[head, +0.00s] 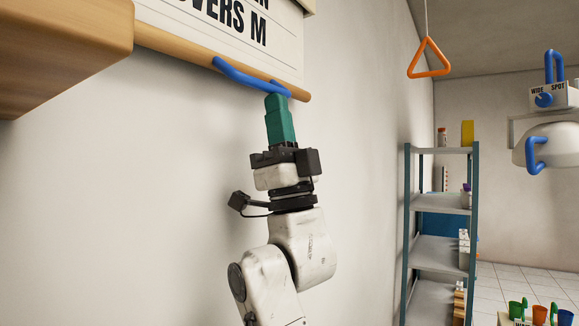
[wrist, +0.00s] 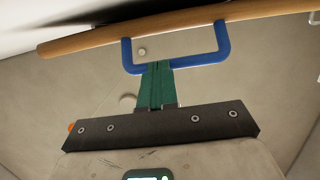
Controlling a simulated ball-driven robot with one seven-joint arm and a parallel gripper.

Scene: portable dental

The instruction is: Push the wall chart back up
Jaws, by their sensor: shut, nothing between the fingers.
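The wall chart (head: 285,42) hangs at the top of the head view, with black lettering and only its lower part in frame. A wooden bar (head: 180,48) runs along its bottom edge, and it also crosses the top of the wrist view (wrist: 90,43). A blue handle (head: 240,76) is fixed to this bar; it shows as a U shape in the wrist view (wrist: 200,60). My gripper (head: 278,98) points up with its green fingers shut and empty. The fingertips are right at the blue handle's lower side; whether they touch it I cannot tell.
A wooden box-like edge (head: 70,45) juts in at the upper left, near the bar. An orange triangle pull (head: 428,60) hangs on a cord to the right. A shelf unit (head: 440,240) stands by the wall further right. The wall below the chart is bare.

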